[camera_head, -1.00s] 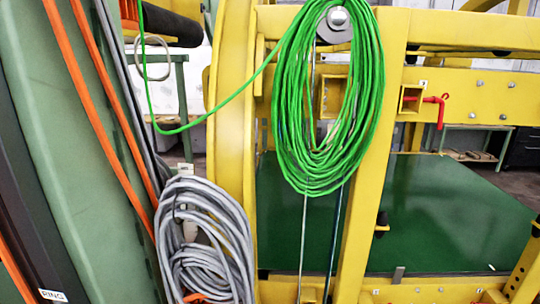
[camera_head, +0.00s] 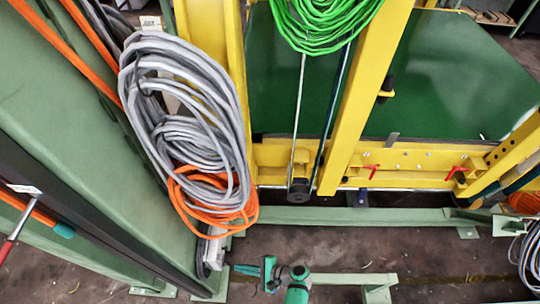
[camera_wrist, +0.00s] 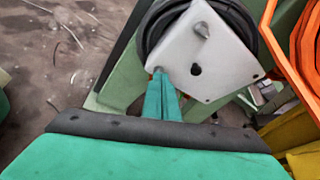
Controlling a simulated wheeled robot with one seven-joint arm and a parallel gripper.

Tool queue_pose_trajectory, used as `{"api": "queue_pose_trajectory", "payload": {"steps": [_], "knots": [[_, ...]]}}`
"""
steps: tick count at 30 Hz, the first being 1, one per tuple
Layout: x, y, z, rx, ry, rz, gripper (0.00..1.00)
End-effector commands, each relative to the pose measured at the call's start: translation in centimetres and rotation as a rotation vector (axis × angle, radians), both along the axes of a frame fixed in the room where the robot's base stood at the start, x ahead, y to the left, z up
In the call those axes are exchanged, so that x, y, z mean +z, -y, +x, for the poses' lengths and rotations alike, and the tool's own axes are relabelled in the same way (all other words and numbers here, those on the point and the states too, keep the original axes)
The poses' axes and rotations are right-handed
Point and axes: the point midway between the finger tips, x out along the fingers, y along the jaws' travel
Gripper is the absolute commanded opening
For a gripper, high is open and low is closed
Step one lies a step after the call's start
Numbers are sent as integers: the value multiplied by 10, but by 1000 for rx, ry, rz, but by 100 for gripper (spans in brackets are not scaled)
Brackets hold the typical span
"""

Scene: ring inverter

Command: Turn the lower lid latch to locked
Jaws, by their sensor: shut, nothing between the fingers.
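Two small red handles sit on the lower yellow beam in the head view, one near the middle (camera_head: 372,171) and one further right (camera_head: 455,173). I cannot tell which of them is the lower lid latch, or how it is turned. My gripper (camera_head: 242,268) is low in the head view, well to the left of and nearer than the handles. In the wrist view its teal fingers (camera_wrist: 161,98) are together and empty. Their tips are at the lower left corner of a pale plate (camera_wrist: 198,52); I cannot tell whether they touch it. No red handle shows in the wrist view.
Grey cable (camera_head: 185,100) and orange cable (camera_head: 215,195) hang left of my gripper, above it. A green floor rail (camera_head: 350,216) runs in front of the yellow beam (camera_head: 415,160). A green coil (camera_head: 320,20) hangs above. Open floor (camera_head: 430,255) lies to the right.

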Motion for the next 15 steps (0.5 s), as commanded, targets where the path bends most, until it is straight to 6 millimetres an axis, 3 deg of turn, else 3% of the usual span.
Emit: {"api": "queue_pose_trajectory", "payload": {"steps": [7, 15], "knots": [[-6, 21, 14, -45, 32, -49, 0], [-6, 5, 16, -57, 37, -53, 0]]}}
